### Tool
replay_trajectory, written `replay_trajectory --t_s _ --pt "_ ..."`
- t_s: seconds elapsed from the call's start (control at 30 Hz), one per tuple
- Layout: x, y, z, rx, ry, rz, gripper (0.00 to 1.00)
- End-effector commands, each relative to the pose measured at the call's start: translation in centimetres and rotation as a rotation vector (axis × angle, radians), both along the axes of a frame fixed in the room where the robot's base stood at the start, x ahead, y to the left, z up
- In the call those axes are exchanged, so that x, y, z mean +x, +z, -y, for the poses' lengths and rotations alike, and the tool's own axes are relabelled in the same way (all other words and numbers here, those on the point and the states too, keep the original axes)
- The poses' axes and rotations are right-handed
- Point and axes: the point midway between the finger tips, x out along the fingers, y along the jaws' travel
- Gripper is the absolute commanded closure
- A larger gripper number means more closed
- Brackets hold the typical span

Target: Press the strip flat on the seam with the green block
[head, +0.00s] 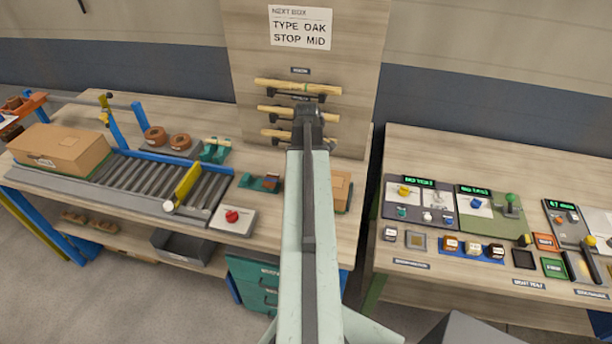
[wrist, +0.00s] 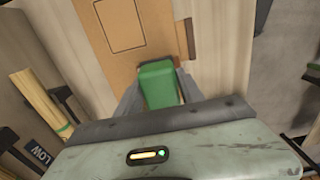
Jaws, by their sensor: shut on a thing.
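My gripper (wrist: 157,90) is shut on the green block (wrist: 158,82) in the wrist view. The block is between the two grey fingers, its far end over the cardboard box (wrist: 150,38); I cannot tell whether it touches. A dark rectangle is outlined on the box. A narrow tan piece (wrist: 187,38) at the box's right edge may be the strip; I cannot make out a seam. In the head view a small box (head: 340,188) shows to the right of my arm, which hides part of it. The gripper and green block are hidden there.
Light wooden rods (head: 297,87) rest on a wall rack behind my arm, with a LOW label (wrist: 38,152) beside one rod. A large carton (head: 60,148) is on the roller conveyor (head: 150,180) at left. A red button (head: 232,216) is on the bench. A second bench (head: 500,160) holds control panels.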

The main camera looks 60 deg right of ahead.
Motion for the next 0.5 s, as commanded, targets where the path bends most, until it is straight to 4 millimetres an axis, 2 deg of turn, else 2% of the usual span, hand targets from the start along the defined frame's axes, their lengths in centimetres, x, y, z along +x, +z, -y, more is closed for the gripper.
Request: replay_trajectory --t_s 0.5 --pt "0.06 -0.70 -0.04 0.000 0.001 0.000 0.87"
